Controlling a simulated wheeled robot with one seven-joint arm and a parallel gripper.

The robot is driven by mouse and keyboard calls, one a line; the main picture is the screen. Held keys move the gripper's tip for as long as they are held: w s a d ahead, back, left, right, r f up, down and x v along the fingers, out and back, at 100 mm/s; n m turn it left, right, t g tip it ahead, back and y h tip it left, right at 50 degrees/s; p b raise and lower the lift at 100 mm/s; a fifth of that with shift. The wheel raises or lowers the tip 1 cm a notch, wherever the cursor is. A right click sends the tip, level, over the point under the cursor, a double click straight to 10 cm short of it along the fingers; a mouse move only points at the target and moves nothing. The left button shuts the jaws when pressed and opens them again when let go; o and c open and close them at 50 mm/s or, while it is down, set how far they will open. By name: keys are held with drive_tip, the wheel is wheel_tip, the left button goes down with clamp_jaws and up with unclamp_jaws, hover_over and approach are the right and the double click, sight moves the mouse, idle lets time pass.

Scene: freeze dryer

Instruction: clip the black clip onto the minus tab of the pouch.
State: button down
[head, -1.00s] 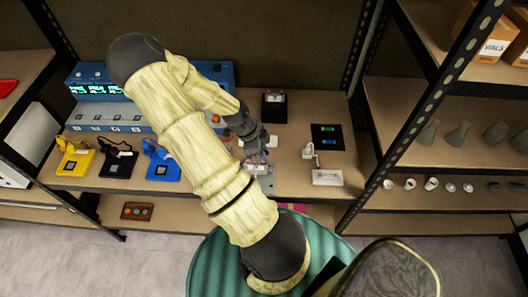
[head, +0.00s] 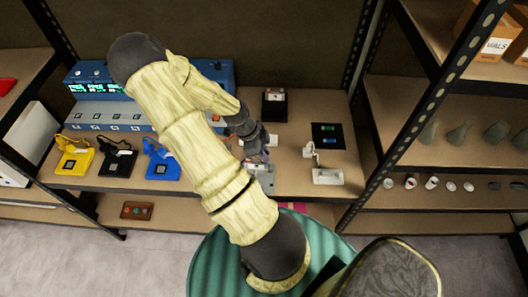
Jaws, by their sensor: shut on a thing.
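My gripper (head: 258,157) is low over the bench, right of the blue machine, and mostly hidden by my own arm. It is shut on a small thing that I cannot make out. Just below it is a small grey fixture (head: 265,180) with a pale top. The pouch and its minus tab cannot be told apart there, nor whether the held thing touches them. On the left of the bench, a black stand (head: 117,163) with dark cable-like parts stands between a yellow stand (head: 75,162) and a blue stand (head: 163,168). I cannot make out a separate black clip.
The blue machine (head: 95,113) with lit displays stands at the back left. A black box (head: 274,106), a dark mat (head: 327,136) with green and blue pieces, and a white device (head: 327,176) lie to the right. A metal rack post (head: 362,190) bounds the bench's right side.

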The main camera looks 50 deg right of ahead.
drive_tip(key=shift+s+f, duration=0.15)
drive_tip(key=shift+f, duration=0.05)
drive_tip(key=shift+f+b, duration=0.55)
drive_tip(key=c, duration=1.3)
unclamp_jaws()
drive_tip(key=p+v, duration=0.1)
drive_tip(key=v, duration=1.6)
drive_tip(key=shift+r+p, duration=0.3)
drive_tip(key=shift+a, duration=0.1)
